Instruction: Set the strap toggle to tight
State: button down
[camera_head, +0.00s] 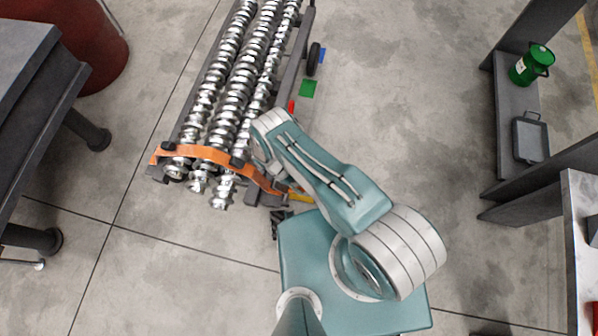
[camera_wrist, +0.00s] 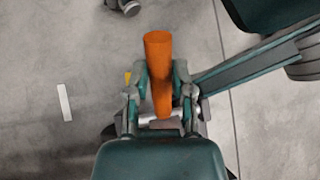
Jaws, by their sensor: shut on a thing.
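An orange strap (camera_head: 215,155) lies across the front ends of the long metal screws in the head view and runs down to the right side of their rack. In the wrist view my gripper (camera_wrist: 161,72) is shut on an orange rod-shaped handle (camera_wrist: 158,48), which looks like the strap toggle. The handle stands up between the two fingers, its round end pointing away from the palm. The toggle's base is hidden. In the head view my arm covers most of the area around the strap's right end, so the grip is not clear there.
Several shiny screws (camera_head: 235,85) lie side by side in a dark rack. A dark table (camera_head: 25,80) and a red barrel (camera_head: 95,40) stand left. Grey shelving (camera_head: 510,115) on the right holds a green can (camera_head: 531,64) and a tray (camera_head: 530,139).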

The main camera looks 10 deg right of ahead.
jog(key=shift+w+a, duration=0.2)
jog(key=shift+c, duration=2.4)
grip_release()
jog(key=shift+s, duration=0.1)
jog(key=shift+r, duration=0.1)
jog(key=v, duration=1.1)
jog(key=shift+a+r, duration=0.25)
jog(key=shift+a, duration=0.05)
